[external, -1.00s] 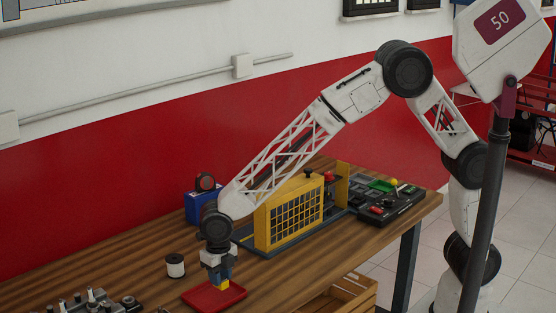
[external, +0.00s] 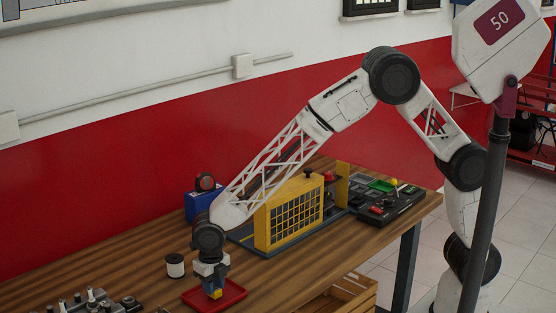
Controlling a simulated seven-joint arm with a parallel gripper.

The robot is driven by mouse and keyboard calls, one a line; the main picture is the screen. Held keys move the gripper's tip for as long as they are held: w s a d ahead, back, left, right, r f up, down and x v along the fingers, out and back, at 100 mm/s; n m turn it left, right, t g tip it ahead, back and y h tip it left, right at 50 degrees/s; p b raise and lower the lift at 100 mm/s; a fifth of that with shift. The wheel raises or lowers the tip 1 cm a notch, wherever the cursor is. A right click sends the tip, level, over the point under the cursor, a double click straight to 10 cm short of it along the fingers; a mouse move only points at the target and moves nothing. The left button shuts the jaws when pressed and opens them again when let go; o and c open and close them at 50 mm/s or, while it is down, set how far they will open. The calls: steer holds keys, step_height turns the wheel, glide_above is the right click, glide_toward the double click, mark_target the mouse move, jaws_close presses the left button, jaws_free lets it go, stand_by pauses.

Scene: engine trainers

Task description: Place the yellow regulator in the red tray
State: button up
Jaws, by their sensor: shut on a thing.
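The yellow regulator (external: 215,293) shows as a small yellow piece at the tip of my gripper (external: 213,287). My gripper points down and is shut on it, and the fingers hide much of it. The red tray (external: 236,293) lies flat on the wooden bench, right under my gripper. The regulator is over the tray's left part, low and close to its floor. I cannot tell whether it touches the tray.
A white spool (external: 175,266) stands left of the tray. A yellow caged trainer (external: 290,215) stands behind it, with a blue box (external: 198,203) further left. A black control panel (external: 388,200) is at the right. Metal parts (external: 98,301) lie at the lower left.

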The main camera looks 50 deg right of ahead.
steer(key=shift+f, duration=0.25)
steer(key=shift+f, duration=0.15)
steer(key=o, duration=0.9)
steer(key=shift+o, duration=0.2)
step_height(320, 180, up, 12)
steer(key=shift+r, duration=0.2)
stand_by(0.9)
